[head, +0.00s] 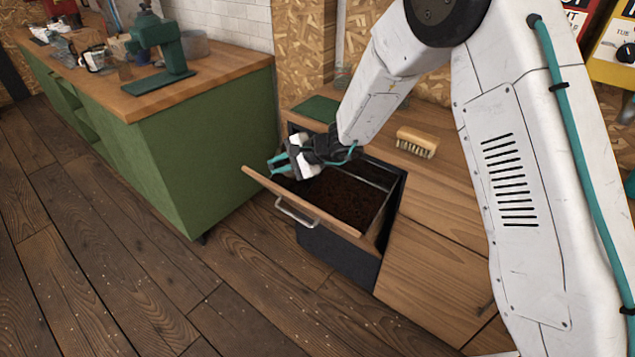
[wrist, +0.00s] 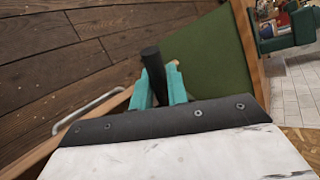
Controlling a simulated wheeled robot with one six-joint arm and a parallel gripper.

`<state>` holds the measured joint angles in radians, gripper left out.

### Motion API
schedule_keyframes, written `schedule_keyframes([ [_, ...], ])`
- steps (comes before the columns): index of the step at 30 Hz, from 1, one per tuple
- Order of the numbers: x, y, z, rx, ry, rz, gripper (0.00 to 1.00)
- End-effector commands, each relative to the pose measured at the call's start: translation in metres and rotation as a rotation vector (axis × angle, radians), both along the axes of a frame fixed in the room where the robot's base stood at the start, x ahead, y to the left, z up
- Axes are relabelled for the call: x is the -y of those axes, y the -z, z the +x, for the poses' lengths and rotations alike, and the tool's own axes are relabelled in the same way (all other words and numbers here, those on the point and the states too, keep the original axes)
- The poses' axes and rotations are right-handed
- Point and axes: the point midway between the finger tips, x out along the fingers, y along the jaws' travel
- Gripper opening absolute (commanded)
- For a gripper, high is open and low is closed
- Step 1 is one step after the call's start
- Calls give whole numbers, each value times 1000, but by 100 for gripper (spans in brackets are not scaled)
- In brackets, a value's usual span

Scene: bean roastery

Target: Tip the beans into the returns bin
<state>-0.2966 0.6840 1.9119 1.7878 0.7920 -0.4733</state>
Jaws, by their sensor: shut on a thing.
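My gripper (head: 279,164) is over the left end of an open pull-out bin with a wooden front (head: 310,207) and dark walls. Its teal fingers are shut on a dark, rod-like handle (wrist: 152,72), clearest in the wrist view. What the handle belongs to is hidden, and I cannot tell whether it carries beans. Dark brown, grainy contents (head: 345,197) cover the bin's floor; I see no label that names it the returns bin. The bin's metal pull handle (head: 297,213) also shows in the wrist view (wrist: 85,112).
A wooden brush (head: 417,142) and a green mat (head: 316,110) lie on the wooden top behind the bin. A green cabinet (head: 205,150) stands close on the left, with a green machine (head: 158,48) on it. The plank floor (head: 130,255) in front is clear.

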Motion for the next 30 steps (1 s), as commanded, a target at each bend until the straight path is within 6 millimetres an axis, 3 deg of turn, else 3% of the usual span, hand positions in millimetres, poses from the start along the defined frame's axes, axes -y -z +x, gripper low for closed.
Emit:
schedule_keyframes([
  [30,-1,-8,-5,26,-12,130,0],
])
